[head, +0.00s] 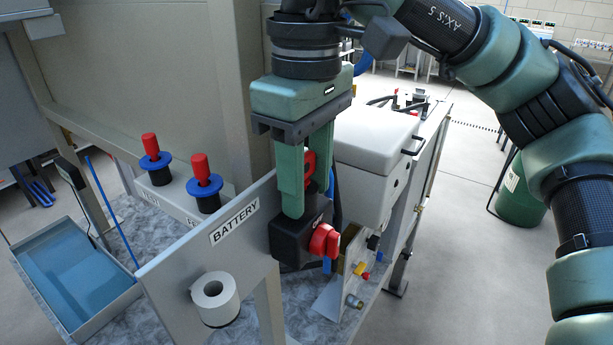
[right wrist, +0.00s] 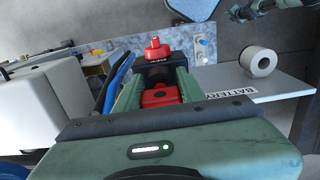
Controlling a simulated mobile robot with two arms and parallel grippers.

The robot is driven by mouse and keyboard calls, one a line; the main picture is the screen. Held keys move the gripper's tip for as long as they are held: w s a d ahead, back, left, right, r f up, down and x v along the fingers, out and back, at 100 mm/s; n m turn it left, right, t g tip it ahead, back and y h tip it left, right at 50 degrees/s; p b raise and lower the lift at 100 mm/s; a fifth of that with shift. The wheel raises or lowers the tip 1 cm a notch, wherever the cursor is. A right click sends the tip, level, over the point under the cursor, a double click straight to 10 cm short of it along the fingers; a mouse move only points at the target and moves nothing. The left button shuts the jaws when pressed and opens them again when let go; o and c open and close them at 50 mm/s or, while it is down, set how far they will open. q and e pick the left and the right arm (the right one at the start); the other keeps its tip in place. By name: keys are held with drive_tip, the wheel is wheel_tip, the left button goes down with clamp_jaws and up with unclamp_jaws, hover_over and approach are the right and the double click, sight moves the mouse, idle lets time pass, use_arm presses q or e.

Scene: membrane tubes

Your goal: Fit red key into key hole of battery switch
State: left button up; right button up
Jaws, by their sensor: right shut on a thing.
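My right gripper (head: 305,208) points down and is shut on the red key (head: 311,163), which shows between its fingers. The key also shows between the fingers in the right wrist view (right wrist: 160,97). The black battery switch (head: 288,242) is mounted on the panel labelled BATTERY, with a red knob (head: 325,241) on its front. The fingertips overlap the top of the switch in the head view; I cannot tell whether they touch it. The key hole is hidden. What looks like my left gripper (right wrist: 243,13) shows small at the top of the right wrist view.
The BATTERY panel (head: 165,262) carries a white roll (head: 215,298). Two red-topped blue knobs (head: 204,188) stand behind it. A white box (head: 370,150) is close to the right of the gripper. A blue tray (head: 80,280) lies at left.

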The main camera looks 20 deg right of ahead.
drive_tip(key=shift+f, duration=0.25)
drive_tip(key=o, duration=1.4)
wheel_tip(320, 180, up, 8)
drive_tip(key=shift+p, duration=0.35)
drive_tip(key=shift+f, duration=0.1)
